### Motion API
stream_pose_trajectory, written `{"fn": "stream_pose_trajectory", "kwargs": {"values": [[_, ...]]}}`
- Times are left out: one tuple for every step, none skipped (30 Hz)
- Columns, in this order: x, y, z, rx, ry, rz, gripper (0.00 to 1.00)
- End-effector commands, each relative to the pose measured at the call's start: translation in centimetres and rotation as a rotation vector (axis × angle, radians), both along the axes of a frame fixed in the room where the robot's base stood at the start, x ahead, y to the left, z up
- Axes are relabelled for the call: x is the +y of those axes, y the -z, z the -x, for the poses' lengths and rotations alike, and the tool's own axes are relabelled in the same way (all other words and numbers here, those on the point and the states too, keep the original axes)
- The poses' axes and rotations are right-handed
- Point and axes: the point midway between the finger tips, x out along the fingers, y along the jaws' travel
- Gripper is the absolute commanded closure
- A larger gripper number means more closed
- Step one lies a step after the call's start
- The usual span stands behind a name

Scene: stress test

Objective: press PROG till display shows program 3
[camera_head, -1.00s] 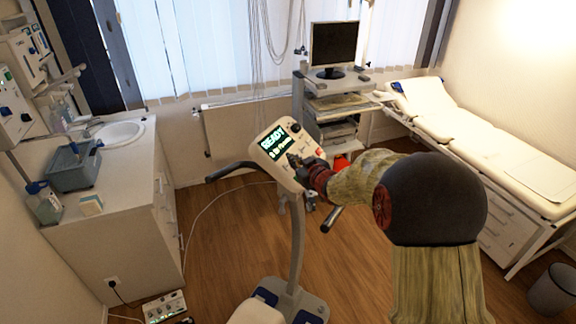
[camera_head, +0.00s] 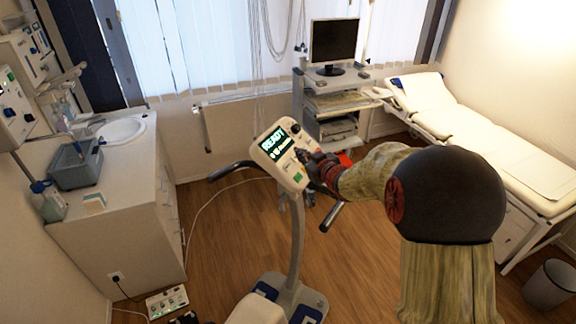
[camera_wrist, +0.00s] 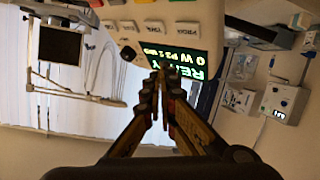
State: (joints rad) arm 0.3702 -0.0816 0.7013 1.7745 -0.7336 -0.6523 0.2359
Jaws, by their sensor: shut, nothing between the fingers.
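The exercise bike's console (camera_head: 297,177) stands on a post in the middle of the head view. Its lit display (camera_head: 277,143) shows READY above a smaller line; I cannot read the program number surely. In the wrist view the display (camera_wrist: 185,62) appears upside down, with a row of grey labelled buttons (camera_wrist: 153,26) above it. My gripper (camera_head: 306,157) is shut and empty at the console's right side. In the wrist view its fingertips (camera_wrist: 160,76) overlap the display's edge; contact cannot be told.
A handlebar (camera_head: 232,169) sticks out left of the console. A trolley with a monitor (camera_head: 334,42) stands behind, and an examination couch (camera_head: 480,140) is at the right. A cabinet with a sink (camera_head: 122,131) is at the left.

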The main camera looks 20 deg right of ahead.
Motion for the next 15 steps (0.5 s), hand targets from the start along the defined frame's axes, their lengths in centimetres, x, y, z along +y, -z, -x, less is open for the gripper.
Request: {"fn": "stream_pose_trajectory", "kwargs": {"values": [[0.0, 0.0, 0.0, 0.0, 0.0, 0.0, 1.0], [0.0, 0.0, 0.0, 0.0, 0.0, 0.0, 1.0], [0.0, -0.1, 0.0, 0.0, 0.0, 0.0, 1.0], [-0.1, -0.2, 0.1, 0.0, 0.0, 0.0, 1.0], [-0.1, -0.3, 0.1, 0.0, 0.001, 0.0, 1.0], [-0.2, -0.4, 0.2, 0.0, 0.001, 0.0, 1.0], [-0.3, -0.6, 0.2, 0.0, 0.001, 0.0, 1.0], [-0.3, -0.8, 0.3, 0.0, 0.001, 0.0, 1.0], [-0.5, -1.0, 0.5, 0.0, 0.001, 0.0, 1.0], [-0.5, -1.2, 0.6, 0.0, 0.001, 0.0, 1.0], [-0.6, -1.4, 0.7, -0.001, 0.0, 0.001, 1.0], [-0.7, -1.7, 0.8, -0.001, 0.001, 0.0, 1.0], [-0.8, -1.8, 0.9, -0.001, 0.001, 0.0, 1.0], [-0.9, -2.0, 1.0, -0.001, 0.001, 0.0, 1.0], [-1.0, -2.2, 1.1, 0.0, 0.001, -0.001, 1.0]]}}
